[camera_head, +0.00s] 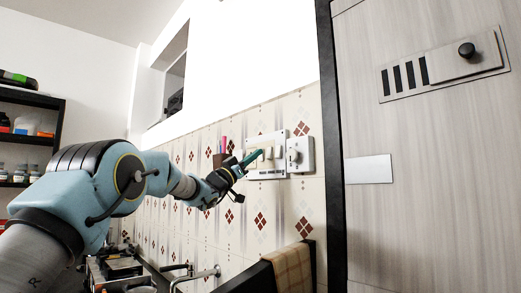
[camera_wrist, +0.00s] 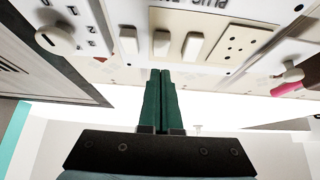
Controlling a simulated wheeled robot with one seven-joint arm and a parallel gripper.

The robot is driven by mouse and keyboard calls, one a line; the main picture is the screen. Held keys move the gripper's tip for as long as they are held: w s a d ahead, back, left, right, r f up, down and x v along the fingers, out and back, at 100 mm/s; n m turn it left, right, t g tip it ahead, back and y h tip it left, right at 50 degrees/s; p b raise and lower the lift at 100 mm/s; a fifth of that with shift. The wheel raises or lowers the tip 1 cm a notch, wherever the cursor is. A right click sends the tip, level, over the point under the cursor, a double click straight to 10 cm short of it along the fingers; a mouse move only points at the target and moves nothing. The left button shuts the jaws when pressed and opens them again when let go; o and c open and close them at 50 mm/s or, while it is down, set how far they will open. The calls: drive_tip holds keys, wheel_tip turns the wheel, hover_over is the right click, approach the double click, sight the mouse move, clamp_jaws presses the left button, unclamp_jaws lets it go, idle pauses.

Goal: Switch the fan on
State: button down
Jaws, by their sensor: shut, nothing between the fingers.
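The white switch panel (camera_head: 279,141) is on the tiled wall in the head view. In the wrist view it appears upside down, with three rocker switches, left (camera_wrist: 128,40), middle (camera_wrist: 160,43) and right (camera_wrist: 192,47), beside a socket (camera_wrist: 238,45). A separate plate with a round knob (camera_head: 293,155) is to its right in the head view; the knob (camera_wrist: 55,40) is at upper left in the wrist view. My gripper (camera_head: 259,153) has its green fingers (camera_wrist: 160,72) shut and empty, tips close to the middle switch. Contact cannot be told. No fan is clearly visible.
A holder with pens (camera_head: 222,150) is on the wall left of the panel. A dark-framed wooden door or cabinet (camera_head: 420,220) stands at right. Below are a counter with a stove (camera_head: 118,268) and a chair-like frame with a checked cloth (camera_head: 292,266). A shelf (camera_head: 30,140) is at far left.

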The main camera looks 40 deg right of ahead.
sight(270, 153)
drive_tip(key=shift+d+f+p, duration=0.15)
drive_tip(key=shift+d+p, duration=0.1)
drive_tip(key=shift+d, duration=0.4)
drive_tip(key=shift+d+f+p, duration=0.15)
drive_tip(key=shift+d+p, duration=0.1)
drive_tip(key=shift+d, duration=0.4)
drive_tip(key=shift+f, duration=0.1)
